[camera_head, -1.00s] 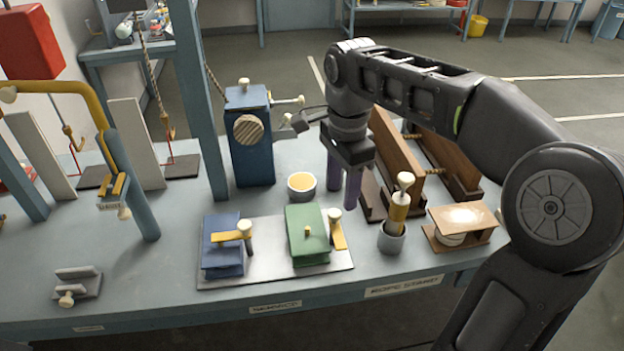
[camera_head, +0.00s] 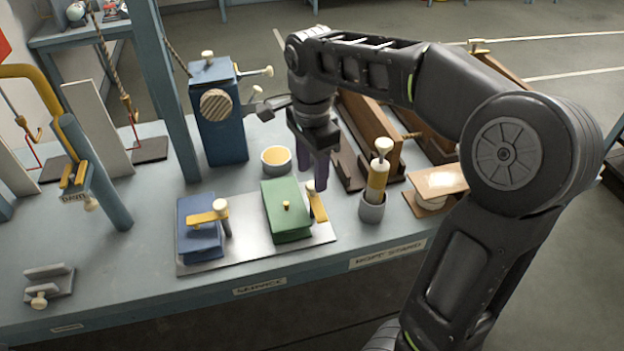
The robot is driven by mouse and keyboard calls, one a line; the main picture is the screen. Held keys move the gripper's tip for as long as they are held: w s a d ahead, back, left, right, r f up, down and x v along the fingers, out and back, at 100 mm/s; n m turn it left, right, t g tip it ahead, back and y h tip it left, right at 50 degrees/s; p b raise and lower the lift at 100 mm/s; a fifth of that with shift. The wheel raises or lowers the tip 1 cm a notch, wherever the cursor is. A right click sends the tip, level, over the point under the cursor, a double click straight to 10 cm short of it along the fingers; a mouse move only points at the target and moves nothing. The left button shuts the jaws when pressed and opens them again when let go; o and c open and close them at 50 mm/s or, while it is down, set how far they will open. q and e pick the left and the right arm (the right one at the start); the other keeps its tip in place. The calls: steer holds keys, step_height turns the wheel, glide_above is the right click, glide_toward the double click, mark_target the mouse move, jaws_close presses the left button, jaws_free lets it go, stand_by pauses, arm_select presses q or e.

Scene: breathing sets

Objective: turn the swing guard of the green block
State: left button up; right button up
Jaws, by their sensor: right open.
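The green block (camera_head: 286,222) stands on a grey metal plate (camera_head: 252,256) near the table's front. A small yellow knob sits on its top. Its yellow swing guard (camera_head: 318,207) lies along the block's right side, with a cream knob (camera_head: 310,187) at its far end. My right gripper (camera_head: 312,178) points down just behind the guard's knob, its purple fingers open. The fingers' lower ends partly pass behind the knob, and I cannot tell if they touch it. My left gripper is not in view.
A blue block (camera_head: 200,228) with a yellow guard stands left on the same plate. A yellow-filled cup (camera_head: 276,159) stands behind. A grey cup with a yellow plunger (camera_head: 375,193) and a small wooden stand (camera_head: 436,187) are at the right. A tall blue box (camera_head: 219,130) stands behind.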

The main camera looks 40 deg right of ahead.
mark_target(317, 201)
steer(key=shift+f, duration=1.25)
jaws_close()
stand_by(0.5)
